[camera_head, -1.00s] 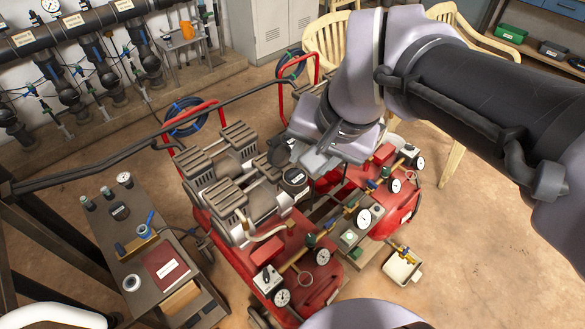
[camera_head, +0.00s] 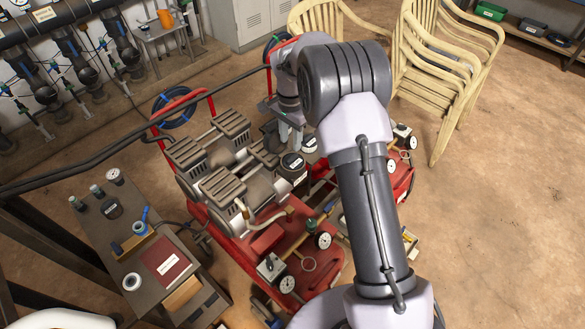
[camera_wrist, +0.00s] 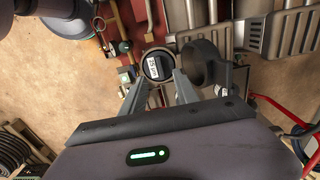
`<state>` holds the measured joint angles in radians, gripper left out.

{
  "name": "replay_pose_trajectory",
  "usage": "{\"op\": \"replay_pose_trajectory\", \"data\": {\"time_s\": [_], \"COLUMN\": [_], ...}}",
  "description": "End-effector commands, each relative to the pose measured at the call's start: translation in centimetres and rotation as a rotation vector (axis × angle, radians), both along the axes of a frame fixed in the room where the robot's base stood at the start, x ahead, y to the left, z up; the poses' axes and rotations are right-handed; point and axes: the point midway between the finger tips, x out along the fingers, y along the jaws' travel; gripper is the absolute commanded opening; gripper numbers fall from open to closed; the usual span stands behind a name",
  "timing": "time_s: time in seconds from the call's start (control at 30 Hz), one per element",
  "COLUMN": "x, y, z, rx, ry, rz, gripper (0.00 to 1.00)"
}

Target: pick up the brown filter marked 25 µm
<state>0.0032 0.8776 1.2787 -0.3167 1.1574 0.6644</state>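A dark round canister (camera_wrist: 157,66) with a white label shows in the wrist view, just beyond my fingertips. Its label is turned sideways and too small to read surely, and I cannot tell whether it is brown. My gripper (camera_wrist: 160,84) is open, its two fingers apart on either side of the canister's near edge; contact cannot be told. In the head view, my gripper (camera_head: 290,136) points down beside dark labelled canisters, one nearer (camera_head: 292,164) and one farther (camera_head: 309,144), on the red compressor unit. Which of these is marked 25 µm cannot be read.
A wider dark cylinder (camera_wrist: 204,64) stands close right of the canister in the wrist view. Finned compressor heads (camera_head: 222,185) and gauges (camera_head: 323,240) crowd the unit. Plastic chairs (camera_head: 440,70) stand behind.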

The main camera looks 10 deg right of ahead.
Motion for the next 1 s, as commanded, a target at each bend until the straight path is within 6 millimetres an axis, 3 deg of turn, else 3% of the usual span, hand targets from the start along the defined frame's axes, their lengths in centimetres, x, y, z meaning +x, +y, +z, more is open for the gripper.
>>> {"op": "replay_pose_trajectory", "data": {"time_s": [0.03, 0.27, 0.47, 0.67, 0.87, 1.0], "x": [0.0, 0.0, -0.2, -0.1, -0.1, -0.1], "y": [0.0, 0.1, 0.2, 0.2, 0.2, 0.2], "z": [-1.3, -3.5, -7.5, -7.5, -7.5, -7.5], "rx": [0.0, 0.001, 0.0, 0.0, 0.001, 0.001], "ry": [0.001, 0.0, 0.0, -0.002, -0.002, -0.002], "rz": [0.0, 0.001, 0.001, 0.001, 0.001, 0.001], "gripper": [0.36, 0.36, 0.36, 0.36, 0.01, 0.0]}}
